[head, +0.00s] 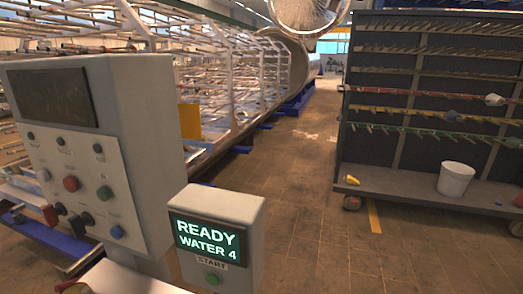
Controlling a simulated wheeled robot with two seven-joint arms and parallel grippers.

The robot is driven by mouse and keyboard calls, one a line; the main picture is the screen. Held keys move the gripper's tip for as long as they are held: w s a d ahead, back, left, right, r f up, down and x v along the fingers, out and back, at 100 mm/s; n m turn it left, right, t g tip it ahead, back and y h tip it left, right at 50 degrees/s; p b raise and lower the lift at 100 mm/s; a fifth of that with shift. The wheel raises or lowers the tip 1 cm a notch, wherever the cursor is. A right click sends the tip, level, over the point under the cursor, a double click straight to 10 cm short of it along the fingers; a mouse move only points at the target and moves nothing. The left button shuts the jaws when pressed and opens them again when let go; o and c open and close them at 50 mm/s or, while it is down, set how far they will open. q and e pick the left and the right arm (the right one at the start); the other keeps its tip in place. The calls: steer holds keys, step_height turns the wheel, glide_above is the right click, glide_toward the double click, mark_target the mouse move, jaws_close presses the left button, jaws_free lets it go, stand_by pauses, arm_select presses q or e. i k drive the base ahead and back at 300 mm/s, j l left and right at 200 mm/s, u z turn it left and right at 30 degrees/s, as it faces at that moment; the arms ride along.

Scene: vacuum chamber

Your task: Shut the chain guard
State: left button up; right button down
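I cannot pick out the chain guard for certain. A small yellow panel (190,121) stands at the near side of the long rack machine, just right of the control cabinet; I cannot tell whether it is the guard, or open or shut. The grey control cabinet (140,130) has a dark screen and several buttons and hides part of the machine behind it. A smaller box (252,215) to its right has a lit display (207,238) reading "READY WATER 4" and a green button marked START.
A long frame of metal racks (225,85) runs back toward a large round chamber opening (290,60). A dark wheeled shelf cart (420,190) with a white bucket (455,179) stands at the right. The brown tiled floor (310,180) between them is clear.

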mark_target(188, 113)
steer(key=i+l+z, duration=0.35)
steer(key=i+l, duration=0.95)
steer(key=i+j+u, duration=0.15)
steer(key=i+u, duration=0.25)
steer(key=i, duration=0.2)
steer(key=i+u, duration=0.4)
steer(key=i, duration=0.2)
steer(key=i+l+u, duration=0.4)
steer(key=i, duration=0.2)
steer(key=i+u, duration=0.45)
steer(key=i+l+u, duration=0.45)
steer(key=i, duration=0.15)
steer(key=i+l+u, duration=0.3)
steer(key=i+u, duration=0.15)
steer(key=i+l+u, duration=0.45)
steer(key=l, duration=0.15)
steer(key=i+l+u, duration=0.3)
steer(key=l+u, duration=0.15)
steer(key=l, duration=0.25)
steer(key=i+l+u, duration=0.15)
steer(key=l+u, duration=0.3)
steer(key=l, duration=0.3)
steer(key=k, duration=0.15)
steer(key=l+u, duration=0.2)
steer(key=l, duration=0.2)
